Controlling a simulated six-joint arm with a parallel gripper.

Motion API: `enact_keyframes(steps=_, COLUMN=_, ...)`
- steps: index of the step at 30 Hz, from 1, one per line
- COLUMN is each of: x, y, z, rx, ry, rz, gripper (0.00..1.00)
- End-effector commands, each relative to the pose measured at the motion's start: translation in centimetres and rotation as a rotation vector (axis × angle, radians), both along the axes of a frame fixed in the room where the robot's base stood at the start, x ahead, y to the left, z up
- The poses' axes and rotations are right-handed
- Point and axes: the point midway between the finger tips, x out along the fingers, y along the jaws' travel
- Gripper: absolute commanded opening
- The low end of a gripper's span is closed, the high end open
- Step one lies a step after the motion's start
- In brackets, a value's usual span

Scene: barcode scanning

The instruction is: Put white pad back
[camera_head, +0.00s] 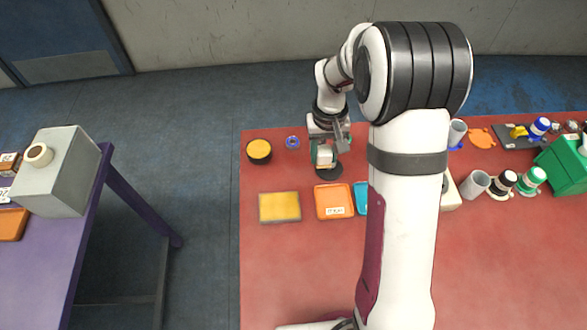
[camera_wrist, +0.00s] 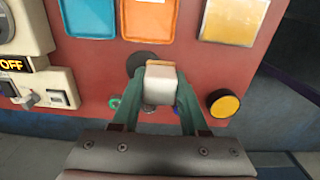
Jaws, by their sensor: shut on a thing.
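The white pad (camera_wrist: 160,78) is a small pale block with a tan-orange edge at its far side. My gripper (camera_wrist: 159,90) is shut on it, one green finger at each side. In the head view my gripper (camera_head: 325,153) is over the back left part of the red table, and the pad (camera_head: 325,157) shows small between the fingers. A dark round disc (camera_wrist: 138,64) lies just beyond the pad in the wrist view and partly behind it. The disc also shows below the gripper in the head view (camera_head: 330,172). I cannot tell whether the pad touches anything.
A yellow-topped black round pot (camera_head: 259,150) and a blue ring (camera_head: 292,142) lie left of the gripper. A yellow square pad (camera_head: 279,207), an orange tray (camera_head: 334,201) and a blue tray (camera_head: 361,197) lie nearer. The red table (camera_head: 290,265) is bare in front.

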Motion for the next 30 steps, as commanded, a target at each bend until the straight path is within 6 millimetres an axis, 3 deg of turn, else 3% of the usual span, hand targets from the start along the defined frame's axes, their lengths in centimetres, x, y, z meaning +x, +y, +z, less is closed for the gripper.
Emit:
enact_keyframes(steps=3, x=1.4, y=3.5, z=-2.3, rx=0.000, ry=0.002, rz=0.005, gripper=0.00)
enact_keyframes(steps=9, x=2.7, y=6.4, z=-4.4, rx=0.000, ry=0.001, rz=0.000, gripper=0.00)
enact_keyframes(steps=15, x=2.8, y=6.6, z=-8.0, rx=0.000, ry=0.002, rz=-0.002, gripper=0.00)
enact_keyframes(steps=26, x=2.8, y=6.6, z=-8.6, rx=0.000, ry=0.000, rz=-0.002, gripper=0.00)
enact_keyframes(steps=27, x=2.8, y=6.6, z=-8.6, rx=0.000, ry=0.000, rz=-0.002, gripper=0.49)
enact_keyframes(steps=30, x=2.8, y=6.6, z=-8.5, rx=0.000, ry=0.000, rz=-0.002, gripper=0.67)
